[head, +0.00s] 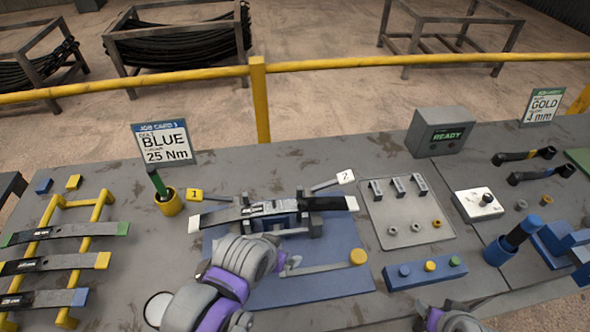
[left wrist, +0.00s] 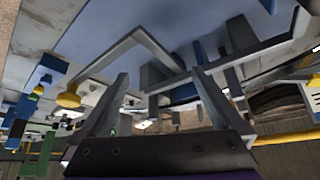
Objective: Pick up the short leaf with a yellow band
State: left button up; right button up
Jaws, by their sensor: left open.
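The leaf with a yellow band (head: 55,263) lies across the yellow rack (head: 65,317) at the left, between a green-banded leaf (head: 65,232) and a blue-banded leaf (head: 45,298). All three look similar in length from here. Another leaf with white ends (head: 225,215) sits in the clamp fixture (head: 273,218) at the centre. My left arm reaches over the blue mat in front of that fixture, right of the rack.
The clamp's crank handle with a yellow knob (head: 357,257) lies close to my left arm. A yellow cup (head: 169,203) holding a green-handled tool stands between rack and fixture. A grey tray (head: 405,212), a blue block with knobs (head: 425,273) and a READY box (head: 440,133) are further right.

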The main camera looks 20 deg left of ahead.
aim_at(101, 260)
jog(key=k+j+u, duration=0.1)
jog(key=k+u, duration=0.2)
jog(key=k, duration=0.3)
jog(key=u, duration=2.25)
jog(key=l+z, duration=0.15)
jog(key=z, duration=1.85)
jog(key=u, duration=1.7)
jog(key=j, duration=0.1)
